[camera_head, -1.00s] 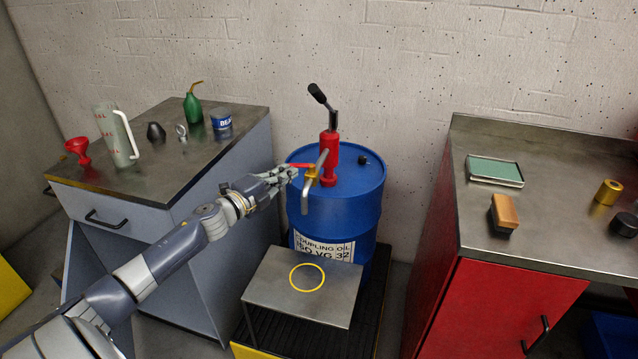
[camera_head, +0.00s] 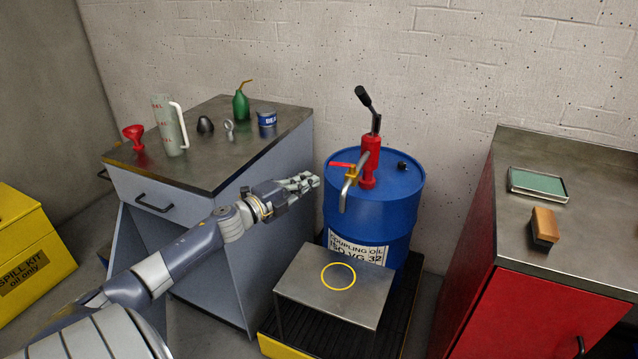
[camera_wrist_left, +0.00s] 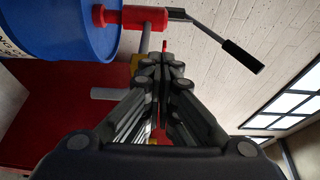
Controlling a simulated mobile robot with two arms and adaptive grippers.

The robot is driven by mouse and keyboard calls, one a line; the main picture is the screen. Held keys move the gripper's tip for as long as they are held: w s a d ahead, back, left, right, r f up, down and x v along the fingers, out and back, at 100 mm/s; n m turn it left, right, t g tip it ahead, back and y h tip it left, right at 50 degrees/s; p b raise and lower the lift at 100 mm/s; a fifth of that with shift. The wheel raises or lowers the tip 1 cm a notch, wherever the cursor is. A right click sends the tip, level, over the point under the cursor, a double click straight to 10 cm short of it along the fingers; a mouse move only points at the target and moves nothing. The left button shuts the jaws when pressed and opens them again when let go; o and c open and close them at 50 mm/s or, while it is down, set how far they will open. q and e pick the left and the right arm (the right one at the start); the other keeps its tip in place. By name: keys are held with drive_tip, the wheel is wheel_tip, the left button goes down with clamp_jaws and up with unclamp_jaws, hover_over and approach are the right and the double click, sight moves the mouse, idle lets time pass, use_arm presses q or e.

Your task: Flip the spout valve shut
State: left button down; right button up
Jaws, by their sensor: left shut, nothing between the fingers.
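The blue drum (camera_head: 395,200) carries a red hand pump (camera_head: 370,158) with a grey bent spout (camera_head: 346,192). A brass valve body (camera_head: 355,175) sits on the spout, and its red lever (camera_head: 341,164) points left, crosswise to the spout. My left gripper (camera_head: 317,180) is shut and empty, just left of and slightly below the lever, with a small gap in the head view. In the left wrist view the shut fingers (camera_wrist_left: 160,62) partly hide the valve; a bit of red shows past the fingertips. My right gripper is not in view.
A small metal stand (camera_head: 300,288) with a yellow ring mark (camera_head: 338,276) is below the spout. A grey cabinet (camera_head: 200,180) with a jug (camera_head: 172,130) and funnel stands left. A red cabinet (camera_head: 540,290) stands right. A yellow spill kit (camera_head: 25,240) is far left.

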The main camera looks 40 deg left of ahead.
use_arm(q)
drive_tip(key=s+a, duration=0.3)
drive_tip(key=s, duration=0.1)
drive_tip(key=shift+a+r, duration=0.25)
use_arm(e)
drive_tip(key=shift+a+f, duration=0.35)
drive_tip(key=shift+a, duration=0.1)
